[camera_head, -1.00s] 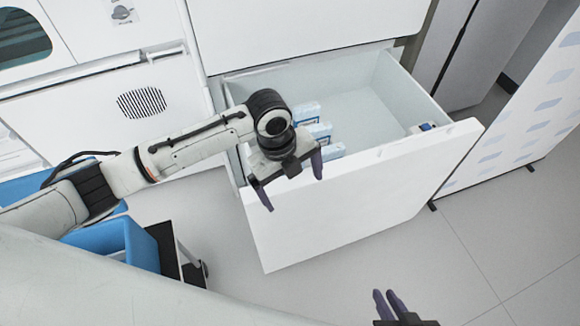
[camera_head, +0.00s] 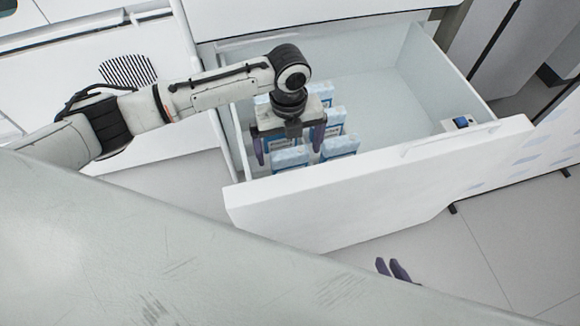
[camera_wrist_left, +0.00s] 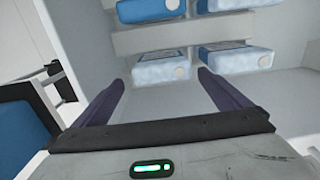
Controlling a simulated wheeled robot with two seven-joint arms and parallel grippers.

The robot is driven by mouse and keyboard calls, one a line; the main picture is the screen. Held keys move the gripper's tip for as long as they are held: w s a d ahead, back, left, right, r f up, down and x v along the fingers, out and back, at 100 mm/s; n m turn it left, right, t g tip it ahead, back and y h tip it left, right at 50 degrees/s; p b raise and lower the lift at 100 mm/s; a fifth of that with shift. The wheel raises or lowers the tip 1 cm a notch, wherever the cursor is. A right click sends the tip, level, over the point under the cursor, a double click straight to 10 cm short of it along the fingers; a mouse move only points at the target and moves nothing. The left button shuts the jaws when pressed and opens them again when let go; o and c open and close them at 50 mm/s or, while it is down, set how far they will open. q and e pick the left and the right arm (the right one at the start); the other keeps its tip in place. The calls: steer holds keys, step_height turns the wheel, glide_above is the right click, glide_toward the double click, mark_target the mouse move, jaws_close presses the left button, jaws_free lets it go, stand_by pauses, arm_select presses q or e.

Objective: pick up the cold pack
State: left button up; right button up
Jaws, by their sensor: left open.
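Several cold packs, pale blue-white with blue sides, stand in rows in the open drawer (camera_head: 380,185). A front-row pack (camera_head: 290,158) is partly behind my left gripper, and another front-row pack (camera_head: 340,146) is to its right. My left gripper (camera_head: 288,154) is open and empty, pointing down over the drawer's left part. In the left wrist view, one pack (camera_wrist_left: 161,68) lies ahead between the open fingers (camera_wrist_left: 165,88), and another (camera_wrist_left: 238,57) lies ahead of the right finger. Neither is between the jaws. My right gripper (camera_head: 391,268) shows only its fingertips; my body hides the rest.
A small blue and white item (camera_head: 460,122) sits at the drawer's right front corner. The drawer's right half is mostly bare. A blue bin (camera_wrist_left: 25,125) is at the left in the left wrist view. The drawer's front wall stands close to the left gripper.

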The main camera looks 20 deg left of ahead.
mark_target(290, 153)
arm_select(q)
steer(key=f, duration=0.2)
steer(key=f+b, duration=0.1)
steer(key=f, duration=0.3)
steer(key=shift+w+a, duration=0.1)
steer(key=shift+w, duration=0.3)
steer(key=shift+r, duration=0.1)
steer(key=c, duration=1.3)
